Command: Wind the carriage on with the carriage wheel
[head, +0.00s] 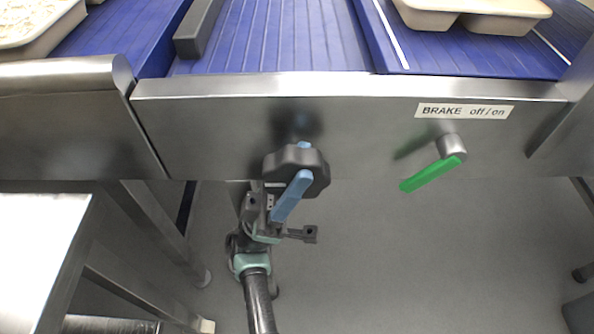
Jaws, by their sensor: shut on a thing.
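My gripper (272,192) comes up from below and is shut at the wheel's lower left side. Which blue part above is the carriage cannot be told for sure.
A green brake lever (431,174) slants down and left under the label "BRAKE off/on" (464,111). Above the steel rail (370,88) are blue ribbed surfaces (290,40), a dark grey block (198,28), a rice tray (40,28) and a beige compartment tray (480,14). A steel table (35,235) stands lower left.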

